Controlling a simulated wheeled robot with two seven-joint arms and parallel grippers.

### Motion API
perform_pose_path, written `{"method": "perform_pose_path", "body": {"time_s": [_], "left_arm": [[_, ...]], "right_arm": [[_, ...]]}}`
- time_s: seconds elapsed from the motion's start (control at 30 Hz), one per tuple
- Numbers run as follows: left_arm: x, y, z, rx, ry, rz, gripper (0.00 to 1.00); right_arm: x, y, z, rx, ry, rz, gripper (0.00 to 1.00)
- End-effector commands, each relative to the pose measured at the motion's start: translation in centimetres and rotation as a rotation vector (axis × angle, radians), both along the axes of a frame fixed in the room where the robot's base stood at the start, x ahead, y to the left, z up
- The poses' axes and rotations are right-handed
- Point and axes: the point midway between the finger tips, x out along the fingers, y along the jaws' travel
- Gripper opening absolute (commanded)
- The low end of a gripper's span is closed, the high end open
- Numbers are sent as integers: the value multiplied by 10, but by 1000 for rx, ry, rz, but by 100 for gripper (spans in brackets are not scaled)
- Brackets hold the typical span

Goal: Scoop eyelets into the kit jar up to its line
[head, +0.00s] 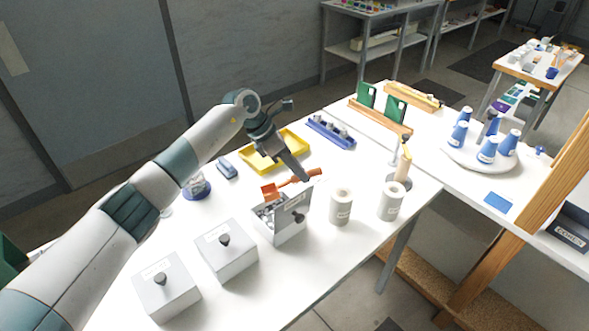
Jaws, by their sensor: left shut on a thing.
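My left gripper (296,173) comes in from the left and is shut on the handle of an orange scoop (270,191). The scoop's head is over the open grey box (279,237) at the middle of the white table. Small metallic pieces, likely the eyelets (263,211), show inside this box; the raised labelled panel hides part of the inside. I cannot tell whether the scoop holds any. A small clear jar with blue on it (196,187) stands behind my left arm, partly hidden; I cannot tell whether it is the kit jar, and no line shows. My right gripper is not in view.
Two closed grey boxes with dark knobs (226,257) stand at the front left. Two white labelled cylinders (341,208) stand right of the open box. A yellow tray (254,161) and a blue rack (331,134) lie behind. Blue cones stand on a round white stand (470,160).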

Motion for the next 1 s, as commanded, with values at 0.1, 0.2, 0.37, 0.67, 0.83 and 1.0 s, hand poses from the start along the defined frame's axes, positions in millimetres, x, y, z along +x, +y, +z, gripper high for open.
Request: {"method": "perform_pose_path", "body": {"time_s": [0.1,0.2,0.37,0.67,0.83,1.0], "left_arm": [[0,0,0,0,0,-1,0],[0,0,0,0,0,-2,0],[-1,1,-2,-15,-2,-4,0],[-4,11,-14,-152,-32,-1,0],[-6,20,-24,-286,-64,-2,0],[-6,23,-32,-343,-84,-5,0]], "right_arm": [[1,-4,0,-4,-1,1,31],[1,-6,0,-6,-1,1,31],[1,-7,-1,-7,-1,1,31],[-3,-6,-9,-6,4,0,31],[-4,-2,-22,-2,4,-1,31],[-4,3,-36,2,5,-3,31]]}}
